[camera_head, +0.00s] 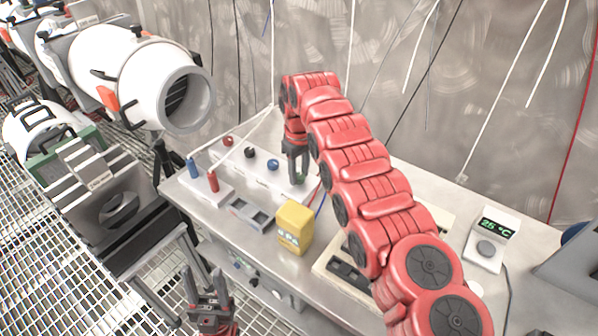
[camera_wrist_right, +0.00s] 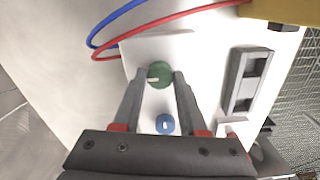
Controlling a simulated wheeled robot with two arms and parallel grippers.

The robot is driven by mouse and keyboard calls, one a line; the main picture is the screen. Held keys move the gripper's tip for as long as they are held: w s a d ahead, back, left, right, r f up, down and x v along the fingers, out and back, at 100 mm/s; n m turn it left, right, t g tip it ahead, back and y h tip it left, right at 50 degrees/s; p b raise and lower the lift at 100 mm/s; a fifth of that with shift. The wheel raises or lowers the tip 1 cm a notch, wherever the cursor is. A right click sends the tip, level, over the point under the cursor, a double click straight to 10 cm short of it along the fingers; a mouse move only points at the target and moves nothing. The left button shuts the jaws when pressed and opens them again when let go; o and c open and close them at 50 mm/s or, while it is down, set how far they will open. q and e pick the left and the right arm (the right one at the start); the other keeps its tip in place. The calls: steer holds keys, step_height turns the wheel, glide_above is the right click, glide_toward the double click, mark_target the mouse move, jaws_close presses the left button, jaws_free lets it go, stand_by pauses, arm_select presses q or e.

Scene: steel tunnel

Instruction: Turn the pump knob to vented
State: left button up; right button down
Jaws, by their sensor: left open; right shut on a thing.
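A white panel (camera_head: 245,172) on the bench carries a row of round knobs: red (camera_head: 228,141), black (camera_head: 250,153), blue (camera_head: 272,165) and, at the near right end, green. In the right wrist view, my right gripper (camera_wrist_right: 160,76) is shut on the green knob (camera_wrist_right: 160,70), whose white mark points left. The blue knob (camera_wrist_right: 165,124) sits between the finger bases, apart from them. I cannot read any labels. My left gripper (camera_head: 209,302) is open and empty, low beside the bench.
A temperature display (camera_head: 490,243) is at the right. Red (camera_wrist_right: 180,16) and blue (camera_wrist_right: 108,20) cables curve past the panel.

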mark_target(298, 176)
steer(key=shift+c, duration=2.2)
jaws_free()
steer(key=shift+r, duration=0.1)
steer(key=shift+r, duration=0.3)
step_height(298, 176, up, 4)
steer(key=shift+a+p, duration=0.1)
steer(key=shift+p, duration=0.65)
step_height(298, 176, up, 13)
steer(key=p, duration=1.2)
steer(key=shift+f, duration=0.2)
